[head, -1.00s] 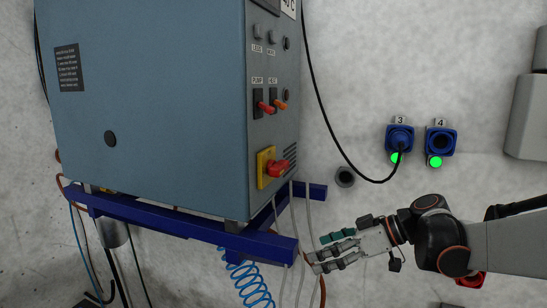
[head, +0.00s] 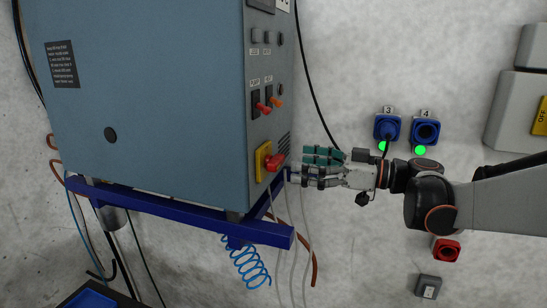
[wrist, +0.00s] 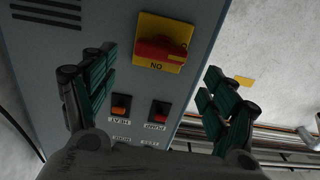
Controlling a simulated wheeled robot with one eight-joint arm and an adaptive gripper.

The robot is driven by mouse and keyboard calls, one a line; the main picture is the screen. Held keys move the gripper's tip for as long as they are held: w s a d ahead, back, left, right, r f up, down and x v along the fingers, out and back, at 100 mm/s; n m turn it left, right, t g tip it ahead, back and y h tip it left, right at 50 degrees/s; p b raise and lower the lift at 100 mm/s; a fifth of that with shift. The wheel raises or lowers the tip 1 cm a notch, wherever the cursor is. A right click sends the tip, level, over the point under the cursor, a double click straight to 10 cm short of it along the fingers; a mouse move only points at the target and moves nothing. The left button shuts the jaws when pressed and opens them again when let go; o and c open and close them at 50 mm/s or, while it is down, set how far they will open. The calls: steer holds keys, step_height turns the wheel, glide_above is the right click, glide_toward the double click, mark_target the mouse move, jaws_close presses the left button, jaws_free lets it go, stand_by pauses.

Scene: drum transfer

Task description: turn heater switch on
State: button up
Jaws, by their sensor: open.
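The heater switch (head: 277,101) is a small orange toggle on the narrow control face of the blue-grey cabinet (head: 150,100). In the upside-down wrist view, the orange switch (wrist: 121,106) sits above a label that seems to read HEAT. A red pump switch (wrist: 159,112) is beside it. My gripper (head: 312,167) is to the right of the cabinet, near the height of the red rotary switch and lower than the heater switch. In the wrist view, its green-padded fingers (wrist: 158,78) are spread wide and empty, with the panel visible between them. I see no contact with the switches.
A red rotary switch on a yellow plate (head: 263,162) is below the toggles. A blue frame (head: 190,212) carries the cabinet. A black cable runs to blue socket 3 (head: 387,128); blue socket 4 (head: 426,132) is beside it. Hoses hang below my gripper.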

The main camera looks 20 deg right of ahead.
mark_target(281, 160)
steer(key=shift+p+x, duration=0.35)
steer(key=shift+x, duration=2.3)
steer(key=c, duration=1.1)
